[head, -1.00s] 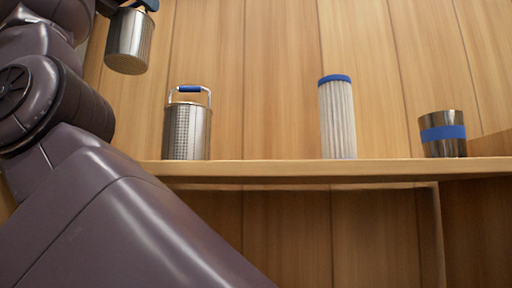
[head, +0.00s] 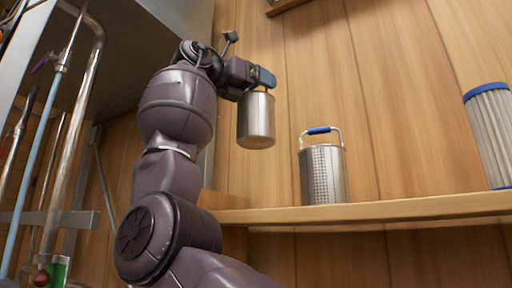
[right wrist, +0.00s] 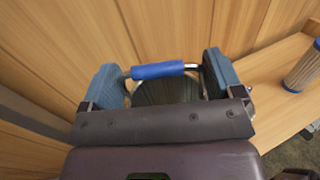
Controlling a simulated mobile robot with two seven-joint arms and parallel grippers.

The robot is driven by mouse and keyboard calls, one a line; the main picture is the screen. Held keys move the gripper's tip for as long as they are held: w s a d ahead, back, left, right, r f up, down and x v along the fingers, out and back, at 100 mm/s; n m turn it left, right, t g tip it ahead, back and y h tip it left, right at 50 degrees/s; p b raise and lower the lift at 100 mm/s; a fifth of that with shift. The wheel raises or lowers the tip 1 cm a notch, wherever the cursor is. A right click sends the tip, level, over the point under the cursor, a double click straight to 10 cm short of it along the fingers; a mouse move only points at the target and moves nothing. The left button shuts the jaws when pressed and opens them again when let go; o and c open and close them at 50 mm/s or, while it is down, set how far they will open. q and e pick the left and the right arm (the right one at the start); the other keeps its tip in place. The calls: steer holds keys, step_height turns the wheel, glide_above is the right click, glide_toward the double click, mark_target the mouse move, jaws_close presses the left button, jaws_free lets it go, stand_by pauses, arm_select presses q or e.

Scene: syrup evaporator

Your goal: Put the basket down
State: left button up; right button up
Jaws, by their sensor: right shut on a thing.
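My right gripper (head: 262,80) is shut on a metal basket (head: 256,122) and holds it hanging in the air, above and left of the shelf's left part. In the right wrist view, the basket's blue handle grip (right wrist: 158,71) lies between the two blue-grey fingers, with the dark round basket top (right wrist: 167,91) below it. A gap shows between the basket and the shelf (head: 370,211) in the head view. My left gripper is not in view.
A second, perforated basket (head: 323,174) with a blue handle stands on the shelf, right of the held one. A pleated filter (head: 492,135) with a blue cap stands farther right. Metal pipes (head: 72,120) and a steel housing (head: 75,60) are at the left. Wood panelling is behind.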

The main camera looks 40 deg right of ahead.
mark_target(255, 144)
step_height(255, 144, down, 10)
steer(key=shift+w+f+b, duration=0.1)
steer(key=shift+b, duration=0.45)
steer(key=shift+f, duration=2.1)
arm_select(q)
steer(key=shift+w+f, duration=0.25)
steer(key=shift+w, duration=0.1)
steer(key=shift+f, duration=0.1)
arm_select(e)
steer(key=shift+f, duration=0.1)
steer(key=o, duration=0.8)
steer(key=shift+f, duration=0.1)
steer(key=shift+o, duration=1.2)
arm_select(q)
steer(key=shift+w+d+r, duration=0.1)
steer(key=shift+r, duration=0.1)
